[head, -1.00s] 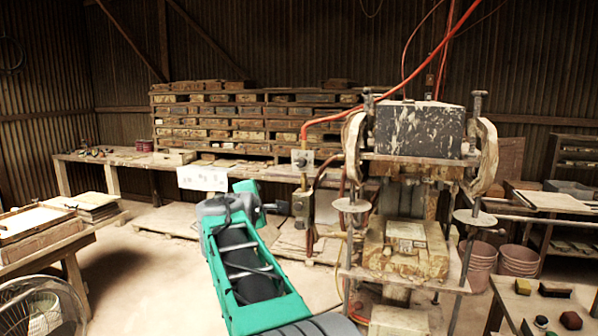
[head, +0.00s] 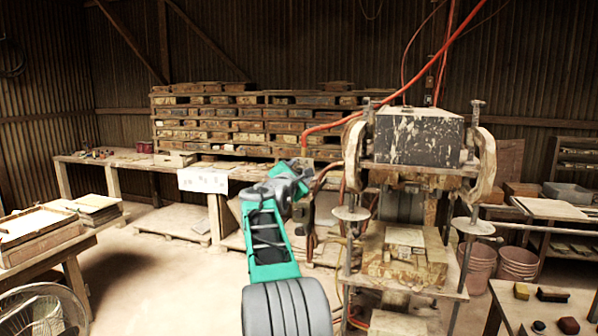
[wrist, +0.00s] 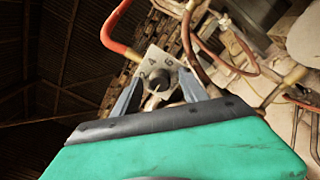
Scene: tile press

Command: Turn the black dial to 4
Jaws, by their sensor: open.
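The black dial (wrist: 158,80) sits on a pale metal plate (wrist: 151,58) in the wrist view. Marks that look like 2, 4 and 6 run along the plate above the dial. A small light mark shows on the dial's lower part, but I cannot tell for sure which number it points to. My gripper (wrist: 160,84) is open, with one grey finger on each side of the dial; I cannot tell whether they touch it. In the head view my gripper (head: 301,170) is at the press's left side and hides the dial.
The press, with its dark speckled block (head: 418,136), stands right of my arm. A red hose (head: 330,125) runs to the plate, and in the wrist view copper pipes (wrist: 230,60) are close on the right. A long bench (head: 120,160) stands behind; open floor lies left.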

